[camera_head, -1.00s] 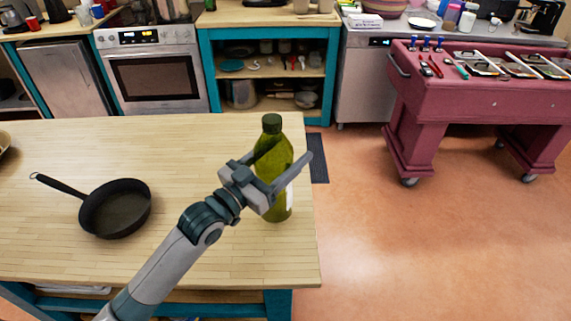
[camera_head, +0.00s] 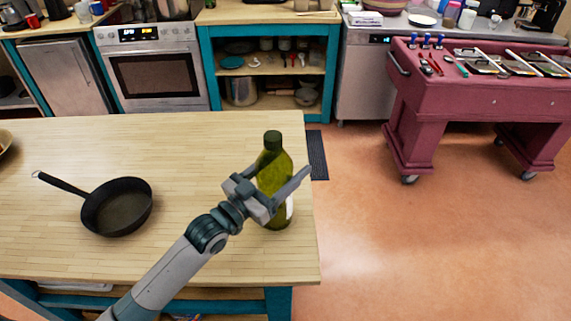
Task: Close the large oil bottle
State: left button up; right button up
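The large oil bottle (camera_head: 271,180) is green and upright, at the right end of the wooden table. A dark green cap (camera_head: 272,140) sits at the top of its neck; whether it is tight cannot be told. My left gripper (camera_head: 281,170) has its fingers on either side of the bottle's body and grips it. The gripper and wrist hide part of the lower bottle. I cannot tell whether the base touches the table. My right gripper is not in view.
A black frying pan (camera_head: 117,207) lies on the left of the wooden table (camera_head: 160,140), with a bowl edge (camera_head: 5,143) at the far left. The table's right edge is close to the bottle. A red tool cart (camera_head: 480,95) stands across open floor.

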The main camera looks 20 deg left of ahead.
aim_at(262, 187)
pick_arm(q)
jog(key=o, duration=0.4)
jog(key=shift+c, duration=0.2)
jog(key=shift+r, duration=0.15)
jog(key=b+v, duration=0.3)
jog(key=v, duration=0.7)
jog(key=shift+s+a, duration=0.15)
jog(key=shift+s, duration=0.15)
jog(key=shift+s+a+b, duration=0.35)
jog(key=shift+s+b, duration=0.05)
jog(key=shift+s, duration=0.2)
